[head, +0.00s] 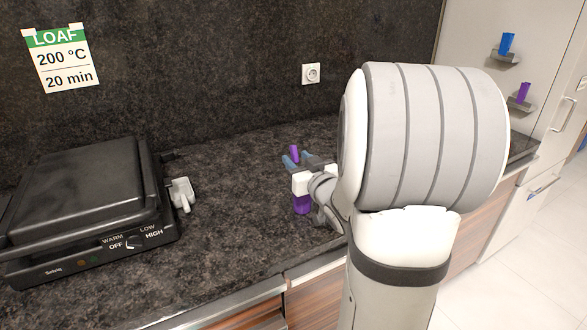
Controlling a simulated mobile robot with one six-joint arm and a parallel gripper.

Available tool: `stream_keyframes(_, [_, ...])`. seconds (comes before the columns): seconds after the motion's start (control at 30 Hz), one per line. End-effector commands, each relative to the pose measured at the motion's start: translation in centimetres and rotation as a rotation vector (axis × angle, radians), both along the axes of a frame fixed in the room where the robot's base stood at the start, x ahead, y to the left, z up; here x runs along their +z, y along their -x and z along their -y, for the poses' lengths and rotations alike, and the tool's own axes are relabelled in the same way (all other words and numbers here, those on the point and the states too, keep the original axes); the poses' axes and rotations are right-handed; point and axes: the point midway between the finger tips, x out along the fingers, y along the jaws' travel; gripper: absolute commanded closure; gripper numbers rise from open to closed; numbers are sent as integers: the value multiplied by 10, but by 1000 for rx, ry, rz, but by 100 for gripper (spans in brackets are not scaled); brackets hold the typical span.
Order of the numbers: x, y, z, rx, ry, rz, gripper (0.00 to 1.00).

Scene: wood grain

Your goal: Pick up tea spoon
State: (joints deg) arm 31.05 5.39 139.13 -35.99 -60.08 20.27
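My gripper (299,163) is over the dark stone counter (235,215), right of the grill, seen mostly from behind my arm. A small purple piece (294,153) shows at its blue-grey fingertips. I cannot tell whether it is held or part of the gripper. Another purple part (302,204) shows below the white part of the gripper. No tea spoon can be made out; my arm hides the counter behind it. The finger gap is too small to read.
A black contact grill (80,195) stands at the left, with a white plug (182,193) beside it. A wall socket (311,74) is at the back. Blue (506,45) and purple (523,93) items sit on small shelves at the right. Counter between grill and gripper is clear.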

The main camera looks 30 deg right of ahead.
Motion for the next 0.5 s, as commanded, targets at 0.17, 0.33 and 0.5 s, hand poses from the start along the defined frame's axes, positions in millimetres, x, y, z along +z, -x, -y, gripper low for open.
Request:
stream_keyframes(0.17, [1,-26,2,1,1,-1,62])
stream_keyframes(0.33, [1,-34,2,-1,0,-1,62])
stream_keyframes(0.5, [1,-33,2,-2,0,-1,63])
